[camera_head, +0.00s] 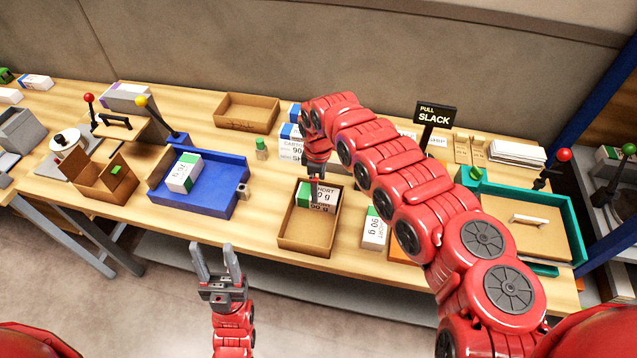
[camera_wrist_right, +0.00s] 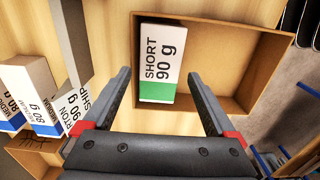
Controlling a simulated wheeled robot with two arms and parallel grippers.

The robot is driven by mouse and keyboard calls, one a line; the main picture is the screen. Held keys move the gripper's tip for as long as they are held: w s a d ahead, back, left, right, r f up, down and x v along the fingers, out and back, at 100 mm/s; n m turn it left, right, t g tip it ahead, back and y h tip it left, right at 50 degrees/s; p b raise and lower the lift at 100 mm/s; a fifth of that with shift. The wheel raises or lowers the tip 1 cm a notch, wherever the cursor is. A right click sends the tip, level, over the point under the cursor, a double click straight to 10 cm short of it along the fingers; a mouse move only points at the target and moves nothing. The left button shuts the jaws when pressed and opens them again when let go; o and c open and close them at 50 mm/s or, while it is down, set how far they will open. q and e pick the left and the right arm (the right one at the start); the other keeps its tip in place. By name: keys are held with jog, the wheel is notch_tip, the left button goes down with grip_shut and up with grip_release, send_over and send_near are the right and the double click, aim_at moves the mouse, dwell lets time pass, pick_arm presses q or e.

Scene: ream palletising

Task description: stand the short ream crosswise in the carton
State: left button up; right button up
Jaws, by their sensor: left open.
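The open brown carton (camera_head: 292,243) stands near the table's front edge. A short ream (camera_head: 326,196), white with a green band and marked "SHORT 90 g", is inside it. In the right wrist view this ream (camera_wrist_right: 160,58) lies against one side of the carton (camera_wrist_right: 235,50), with bare floor beside it. I cannot tell its exact pose. My right gripper (camera_wrist_right: 158,100) is above the carton, its fingers wide apart and not touching the ream. In the head view the right gripper (camera_head: 317,185) partly covers the ream. My left gripper (camera_head: 218,262) is open and empty in front of the table.
Another short ream (camera_head: 374,231) stands just right of the carton. A blue tray (camera_head: 215,200) with a ream is to the left. Several reams (camera_head: 290,150) stand behind the carton. An empty brown tray (camera_head: 247,112) is at the back. A teal-edged station (camera_head: 575,225) is at right.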

jog(key=shift+o, duration=0.2)
notch_tip(320, 180, up, 18)
jog(key=b, duration=0.5)
jog(key=shift+f, duration=0.25)
jog(key=shift+f, duration=0.1)
